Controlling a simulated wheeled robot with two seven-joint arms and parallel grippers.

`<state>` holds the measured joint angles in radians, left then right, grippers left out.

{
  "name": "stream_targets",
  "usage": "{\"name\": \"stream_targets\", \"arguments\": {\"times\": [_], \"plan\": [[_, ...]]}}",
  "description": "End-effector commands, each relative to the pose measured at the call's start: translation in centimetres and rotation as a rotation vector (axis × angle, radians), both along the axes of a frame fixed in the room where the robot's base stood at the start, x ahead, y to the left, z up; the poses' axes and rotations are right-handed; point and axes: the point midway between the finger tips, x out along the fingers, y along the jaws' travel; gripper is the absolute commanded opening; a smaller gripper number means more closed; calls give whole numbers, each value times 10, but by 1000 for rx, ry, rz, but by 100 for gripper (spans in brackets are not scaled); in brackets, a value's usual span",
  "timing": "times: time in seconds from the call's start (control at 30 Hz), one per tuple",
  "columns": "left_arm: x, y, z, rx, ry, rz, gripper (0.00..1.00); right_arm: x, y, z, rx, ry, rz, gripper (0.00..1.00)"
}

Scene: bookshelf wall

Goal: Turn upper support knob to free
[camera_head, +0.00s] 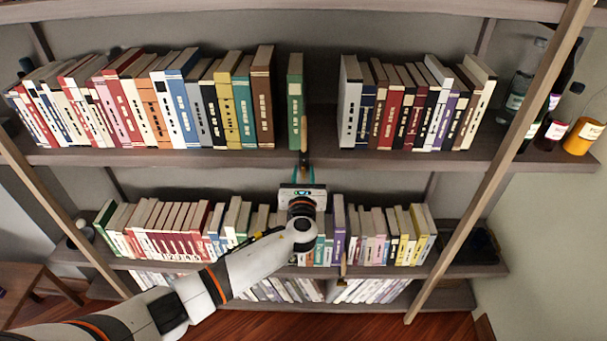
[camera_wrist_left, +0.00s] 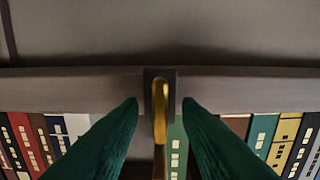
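A narrow brass-coloured knob (camera_wrist_left: 160,103) on a dark plate sits on the shelf edge, at the middle of the left wrist view. Its long side runs up and down in that view. In the head view a small brass-coloured part (camera_head: 304,160) shows at the upper shelf's front edge, below the green book. My left gripper (camera_wrist_left: 160,104) is open, its two green fingers on either side of the knob with gaps between. In the head view my left gripper (camera_head: 304,172) reaches up from below to the shelf edge. My right gripper is in neither view.
The upper shelf (camera_head: 240,158) holds rows of books, with a lone green book (camera_head: 295,102) directly above my gripper. A lower shelf (camera_head: 380,271) with more books lies behind my left arm. Bottles and a yellow jar (camera_head: 582,136) stand at right. Slanted posts (camera_head: 500,160) flank the shelves.

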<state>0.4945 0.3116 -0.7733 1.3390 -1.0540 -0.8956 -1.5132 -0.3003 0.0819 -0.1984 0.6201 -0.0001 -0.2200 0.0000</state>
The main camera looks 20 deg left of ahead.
Motion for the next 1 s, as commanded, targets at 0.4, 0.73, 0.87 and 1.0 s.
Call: {"name": "stream_targets", "arguments": {"times": [0.4, 0.73, 0.87, 1.0], "plan": [[0, 0, 0, 0, 0, 0, 0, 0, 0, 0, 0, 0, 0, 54], [0, 0, -1, -43, -12, 1, 0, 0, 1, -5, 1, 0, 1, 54], [0, 0, -3, -105, -30, 1, 0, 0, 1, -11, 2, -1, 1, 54], [-1, 1, -4, -205, -59, 1, 0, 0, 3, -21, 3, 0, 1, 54]]}}
